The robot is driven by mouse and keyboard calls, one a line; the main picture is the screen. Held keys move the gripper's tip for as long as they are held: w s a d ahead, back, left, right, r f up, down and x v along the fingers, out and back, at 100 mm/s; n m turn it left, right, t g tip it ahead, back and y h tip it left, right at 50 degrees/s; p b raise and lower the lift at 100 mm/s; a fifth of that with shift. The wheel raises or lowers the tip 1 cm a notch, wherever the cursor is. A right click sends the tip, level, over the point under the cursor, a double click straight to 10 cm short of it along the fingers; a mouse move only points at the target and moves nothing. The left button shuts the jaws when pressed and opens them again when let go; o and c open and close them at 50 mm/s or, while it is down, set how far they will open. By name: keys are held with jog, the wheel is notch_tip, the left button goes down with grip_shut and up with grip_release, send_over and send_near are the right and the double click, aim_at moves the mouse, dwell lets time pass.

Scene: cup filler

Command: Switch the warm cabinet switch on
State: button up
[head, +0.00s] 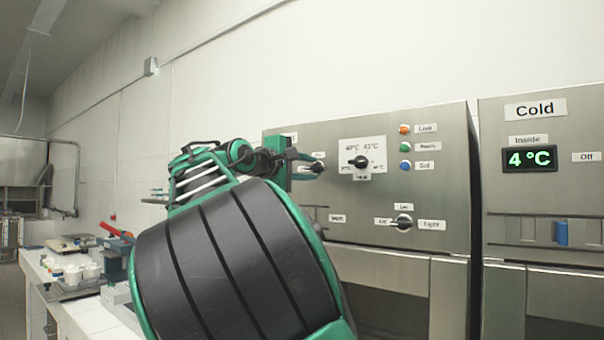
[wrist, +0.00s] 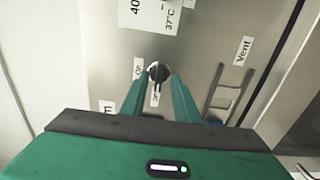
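The warm cabinet (head: 440,180) has a brushed-metal front. A small round black switch (head: 317,167) sits near its upper left, and my gripper (head: 303,162) is right at it, partly covering that area. In the wrist view the switch (wrist: 158,72) lies between the tips of my two green fingers (wrist: 159,80). The fingers are apart, one on each side of it; whether they touch it I cannot tell. A small label (wrist: 138,68) that seems to read Off is left of the switch, and another small label (wrist: 156,97) is below it between the fingers.
A temperature dial (head: 360,162), coloured lamps (head: 404,147) and a light knob (head: 404,222) are to the right on the panel. A Vent label (wrist: 244,50) and metal bracket (wrist: 224,96) are beside my right finger. The cold cabinet (head: 540,190) stands further right.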

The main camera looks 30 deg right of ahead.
jog(key=shift+w+d, duration=0.15)
jog(key=shift+d, duration=0.3)
grip_shut()
